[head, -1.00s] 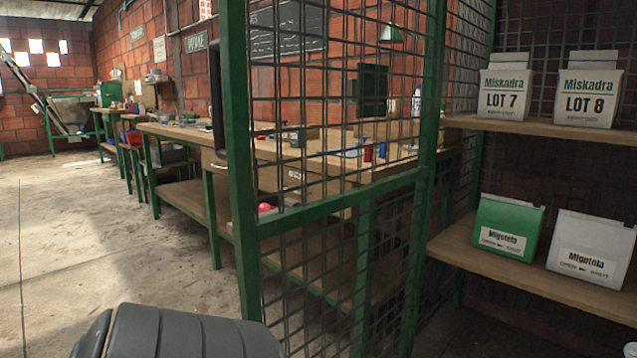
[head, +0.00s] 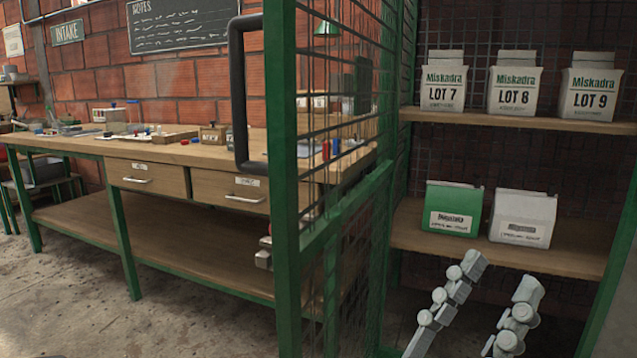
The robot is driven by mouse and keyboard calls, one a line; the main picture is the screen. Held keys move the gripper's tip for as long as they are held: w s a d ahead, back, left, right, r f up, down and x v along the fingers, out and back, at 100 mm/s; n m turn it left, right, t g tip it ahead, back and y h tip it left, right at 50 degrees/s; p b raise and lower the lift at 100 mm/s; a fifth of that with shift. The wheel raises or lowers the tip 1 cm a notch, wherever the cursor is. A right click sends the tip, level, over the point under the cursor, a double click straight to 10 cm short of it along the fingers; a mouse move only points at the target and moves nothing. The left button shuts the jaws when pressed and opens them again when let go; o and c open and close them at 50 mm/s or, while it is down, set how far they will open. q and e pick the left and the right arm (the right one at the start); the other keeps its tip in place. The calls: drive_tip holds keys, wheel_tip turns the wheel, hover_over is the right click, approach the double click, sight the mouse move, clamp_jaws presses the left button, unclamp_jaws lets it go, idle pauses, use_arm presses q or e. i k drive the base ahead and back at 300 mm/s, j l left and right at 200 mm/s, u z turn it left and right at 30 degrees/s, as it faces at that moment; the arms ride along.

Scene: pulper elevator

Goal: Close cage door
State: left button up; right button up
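The cage door (head: 283,190) has a green frame with dark wire mesh and a crossbar. It stands open, swung out towards me and seen at a steep angle. Its near post is close in front of me. A black bar handle (head: 238,110) sits on the left side of that post. A small red and silver piece (head: 264,252) shows lower beside the post. The cage opening is to the right, with shelves inside. Nothing is seen gripping the handle.
A wooden shelf (head: 570,127) bears white lot cartons, and a lower one (head: 415,240) holds a green and a white box. Pale grey jointed pieces (head: 445,305) are below. A workbench (head: 60,148) stands left behind the door. Floor shows at lower left.

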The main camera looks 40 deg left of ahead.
sight(292, 252)
drive_tip(key=k+j, duration=0.15)
drive_tip(key=j, duration=0.2)
drive_tip(key=k+j+u, duration=0.1)
drive_tip(key=j, duration=0.25)
drive_tip(key=k+j, duration=0.15)
drive_tip(key=j, duration=1)
drive_tip(key=k+j, duration=0.1)
drive_tip(key=j, duration=0.2)
drive_tip(key=k+j, duration=0.1)
drive_tip(key=j, duration=0.2)
drive_tip(key=k+j+z, duration=0.1)
drive_tip(key=j, duration=0.15)
